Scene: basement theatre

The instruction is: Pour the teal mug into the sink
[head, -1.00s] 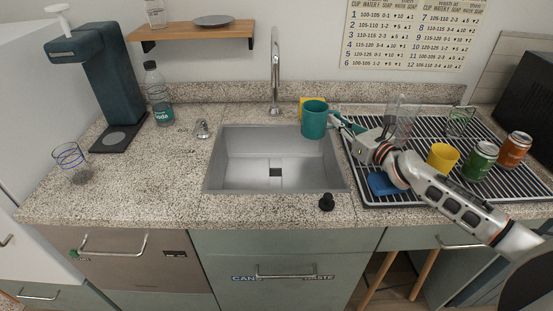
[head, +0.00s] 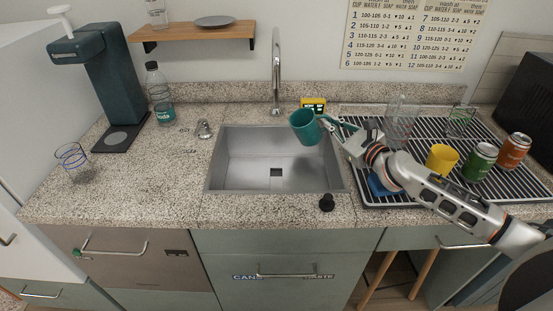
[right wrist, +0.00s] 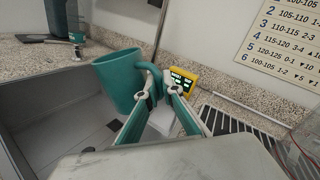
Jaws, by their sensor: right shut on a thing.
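The teal mug (head: 306,128) is held over the right side of the sink (head: 240,165). It is tilted, with its mouth leaning up and to the left in the head view. My right gripper (head: 328,124) is shut on the mug's handle, coming in from the right. In the right wrist view the mug (right wrist: 121,78) is ahead of the right gripper (right wrist: 157,90), with the handle between the fingers. The mug's contents are hidden, and no liquid stream shows. My left gripper is not in view.
A faucet (head: 276,70) stands behind the sink. A yellow box (head: 313,104) is behind the mug. On the right, a drying rack (head: 460,190) holds a yellow cup (head: 441,158), cans and glasses. A black stopper (head: 326,202) sits at the sink's front right.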

